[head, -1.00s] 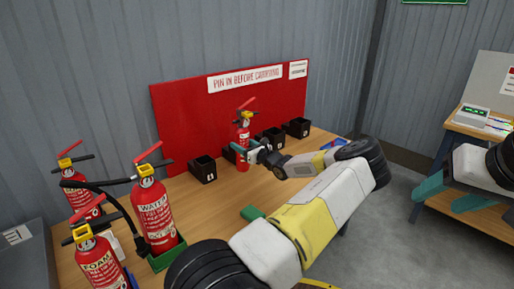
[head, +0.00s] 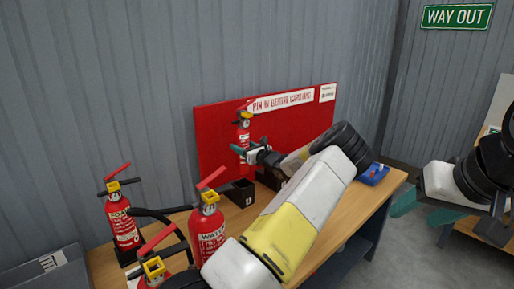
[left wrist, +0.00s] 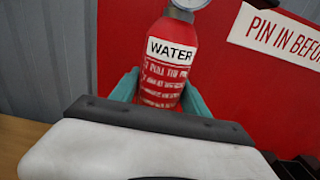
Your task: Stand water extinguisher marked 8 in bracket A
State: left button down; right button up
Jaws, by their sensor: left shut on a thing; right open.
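A red extinguisher (head: 243,136) is held upright in front of the red board by my left gripper (head: 246,152). In the left wrist view the gripper's teal fingers (left wrist: 161,92) are closed on both sides of its body (left wrist: 166,82), which reads WATER; no number can be read. In the head view the extinguisher appears just above a black box-shaped bracket (head: 240,193) with a small white label, whose letter I cannot read. Other brackets are mostly hidden behind my left arm. My right gripper (head: 420,208) is open and empty at the right.
Other extinguishers stand at the table's left: one at the back (head: 122,226), a WATER one (head: 208,235) and a front one (head: 153,277), partly cut off. A grey bin (head: 45,275) is at far left. A blue tray (head: 373,174) lies at the right end.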

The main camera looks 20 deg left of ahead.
aim_at(247, 169)
pick_arm(q)
jog(key=shift+f, duration=4.65)
dwell(1.1)
dwell(0.3)
jog(key=shift+c, duration=2.3)
grip_release()
jog(key=shift+d+f, duration=0.1)
jog(key=shift+f, duration=0.2)
jog(key=v, duration=0.7)
jog(key=shift+s+d+r, duration=0.15)
jog(key=shift+s+d, duration=0.05)
jog(key=shift+d, duration=0.1)
